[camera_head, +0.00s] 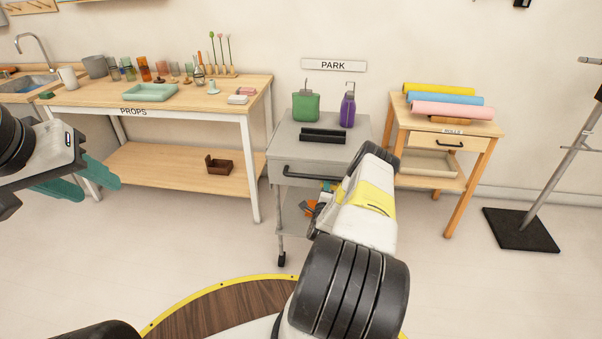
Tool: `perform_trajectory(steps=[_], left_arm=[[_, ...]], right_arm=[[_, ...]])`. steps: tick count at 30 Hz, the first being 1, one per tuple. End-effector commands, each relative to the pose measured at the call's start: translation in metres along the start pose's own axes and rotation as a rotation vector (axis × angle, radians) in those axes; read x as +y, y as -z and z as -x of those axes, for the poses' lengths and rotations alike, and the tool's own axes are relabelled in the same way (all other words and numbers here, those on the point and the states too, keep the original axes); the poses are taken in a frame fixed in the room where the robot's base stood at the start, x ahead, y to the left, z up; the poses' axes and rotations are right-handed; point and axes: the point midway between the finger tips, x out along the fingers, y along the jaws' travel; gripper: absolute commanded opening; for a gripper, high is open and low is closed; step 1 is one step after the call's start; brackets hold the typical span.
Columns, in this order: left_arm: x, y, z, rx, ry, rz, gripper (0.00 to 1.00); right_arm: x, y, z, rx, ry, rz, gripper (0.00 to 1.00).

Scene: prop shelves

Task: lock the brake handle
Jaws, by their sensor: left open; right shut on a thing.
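A grey cart (284,140) stands under the PARK sign, with a black push handle (300,173) along its front. I cannot make out a separate brake handle; an orange part (309,207) shows low on the cart, partly covered by my arm. My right arm reaches across the cart's front right. My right gripper (326,186) is mostly hidden behind that arm; a small teal bit shows at the push handle, and it is shut on the handle there. My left gripper (92,178), with teal fingers, is open and empty at the left, well apart from the cart.
The PROPS table (180,110) stands left, a rolls table (478,150) right. A stand with a black base (520,229) is far right. Floor before the PROPS table is clear.

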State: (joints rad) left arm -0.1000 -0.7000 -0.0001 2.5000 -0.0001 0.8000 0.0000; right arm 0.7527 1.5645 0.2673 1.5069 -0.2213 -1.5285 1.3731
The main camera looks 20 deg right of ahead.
Motion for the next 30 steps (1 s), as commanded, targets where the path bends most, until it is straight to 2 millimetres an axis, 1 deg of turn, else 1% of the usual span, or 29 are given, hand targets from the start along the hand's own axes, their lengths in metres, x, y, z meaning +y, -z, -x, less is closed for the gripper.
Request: perform_trajectory(steps=[1, 3, 18, 24, 30], left_arm=[[0.0, 0.0, 0.0, 0.0, 0.0, 0.0, 0.44], [0.0, 0.0, 0.0, 0.0, 0.0, 0.0, 0.44], [0.0, 0.0, 0.0, 0.0, 0.0, 0.0, 0.44], [0.0, 0.0, 0.0, 0.0, 0.0, 0.0, 0.44], [0.0, 0.0, 0.0, 0.0, 0.0, 0.0, 0.44]], right_arm=[[0.003, 0.005, -0.002, 0.001, -0.002, 0.04, 0.0], [0.005, 0.008, -0.004, 0.0, -0.001, 0.102, 0.0], [0.028, 0.018, -0.006, -0.001, -0.001, 0.555, 0.0], [0.034, 0.022, -0.005, -0.001, -0.002, 0.685, 0.0], [0.037, 0.025, -0.005, 0.0, -0.002, 0.767, 0.0]])
